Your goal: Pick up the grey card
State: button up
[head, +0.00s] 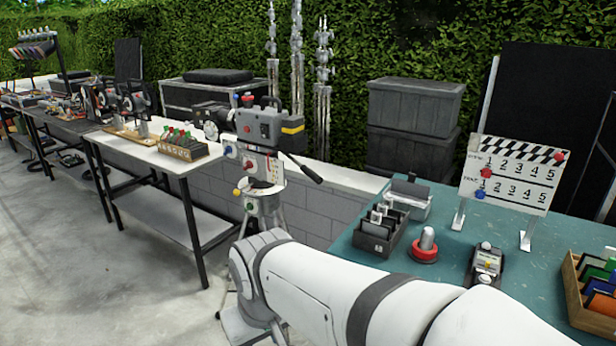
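I cannot make out for certain which thing is the grey card. A dark divided tray (367,247) on the teal table top (445,238) holds several small dark and pale grey flat pieces. Behind it, a light grey holder (418,212) has a dark grey flat piece (409,188) standing in it. A wooden box (574,283) at the right edge holds green, blue and orange cards, partly cut off. My white arm crosses the bottom of the view, in front of the table. My gripper is not in view.
A clapperboard (513,175) stands on the table's far side. A red-based knob (425,251) and a small dark device (484,264) sit in front of it. A camera on a tripod (265,130) stands left of the table. Bare concrete floor lies at left.

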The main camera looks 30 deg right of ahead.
aim_at(409, 187)
jog(key=z, duration=0.6)
jog(key=i, duration=1.25)
jog(key=z, duration=0.95)
jog(key=i, duration=0.25)
jog(key=z, duration=0.1)
jog(key=k, duration=0.7)
jog(key=z, duration=0.2)
jog(key=i, duration=0.7)
jog(key=u, duration=0.05)
